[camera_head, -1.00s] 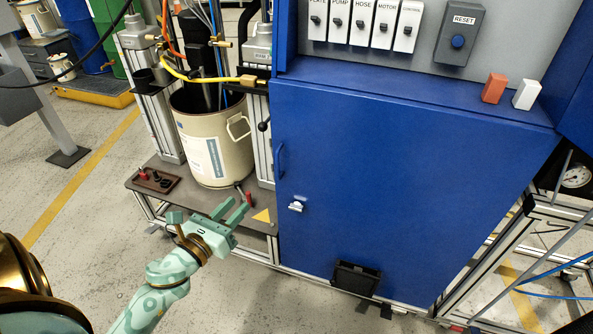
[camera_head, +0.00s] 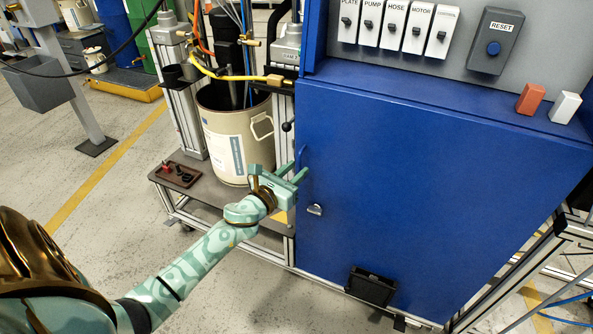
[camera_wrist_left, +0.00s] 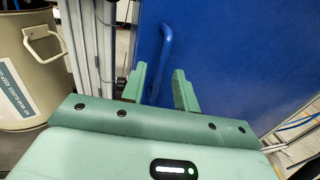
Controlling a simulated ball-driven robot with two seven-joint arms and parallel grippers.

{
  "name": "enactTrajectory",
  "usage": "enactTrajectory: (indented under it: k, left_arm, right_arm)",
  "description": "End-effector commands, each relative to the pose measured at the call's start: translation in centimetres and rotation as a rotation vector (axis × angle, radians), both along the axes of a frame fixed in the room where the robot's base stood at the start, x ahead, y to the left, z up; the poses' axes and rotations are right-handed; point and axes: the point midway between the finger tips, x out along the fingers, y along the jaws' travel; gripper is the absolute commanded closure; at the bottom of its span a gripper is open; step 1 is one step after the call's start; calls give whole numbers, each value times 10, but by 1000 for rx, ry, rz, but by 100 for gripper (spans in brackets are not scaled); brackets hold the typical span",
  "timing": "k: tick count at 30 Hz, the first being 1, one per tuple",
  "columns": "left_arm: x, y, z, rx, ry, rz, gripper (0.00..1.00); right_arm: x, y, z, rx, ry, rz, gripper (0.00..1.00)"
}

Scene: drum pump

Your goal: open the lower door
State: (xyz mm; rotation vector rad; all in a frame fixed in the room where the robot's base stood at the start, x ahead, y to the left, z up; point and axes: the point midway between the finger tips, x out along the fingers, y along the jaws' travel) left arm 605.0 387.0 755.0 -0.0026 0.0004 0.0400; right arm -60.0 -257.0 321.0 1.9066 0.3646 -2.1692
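The blue lower door (camera_head: 420,190) of the cabinet is closed. Its blue bar handle (camera_head: 304,158) stands upright near the door's left edge, with a small silver latch (camera_head: 315,209) below it. My left gripper (camera_head: 294,174) is at the handle's lower end, fingers pointing at the door. In the left wrist view, the open left gripper (camera_wrist_left: 158,88) has its two fingers apart, and the blue handle (camera_wrist_left: 163,50) runs down into the gap between them. I cannot tell whether either finger touches it. My right gripper is not in view.
A beige drum (camera_head: 228,140) stands on the pump platform just left of the cabinet. A dark tray (camera_head: 179,175) with small parts lies at the platform's left. A black box (camera_head: 371,286) sits at the door's bottom. Open floor lies in front.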

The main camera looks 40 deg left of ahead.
Motion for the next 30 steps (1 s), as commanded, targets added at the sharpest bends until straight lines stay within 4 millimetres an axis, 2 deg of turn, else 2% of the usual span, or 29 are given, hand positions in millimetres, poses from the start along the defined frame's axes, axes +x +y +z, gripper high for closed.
enactTrajectory:
  k: [3, 11, 12, 15, 23, 30]
  left_arm:
    - [7, 1, 0, 0, 0, 1, 70]
    - [9, 1, 0, 0, 0, 0, 70]
    - [9, 1, 0, 0, 0, 0, 75]
    - [9, 1, 0, 0, 0, 0, 100]
    - [8, -1, 0, -1, 0, 2, 100]
    - [3, -14, 0, -1, 1, 20, 100]
  right_arm:
    - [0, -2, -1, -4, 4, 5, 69]
    - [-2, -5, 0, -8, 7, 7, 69]
    - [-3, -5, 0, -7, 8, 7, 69]
    - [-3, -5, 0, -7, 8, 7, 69]
    - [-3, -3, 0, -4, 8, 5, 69]
    - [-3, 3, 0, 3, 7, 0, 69]
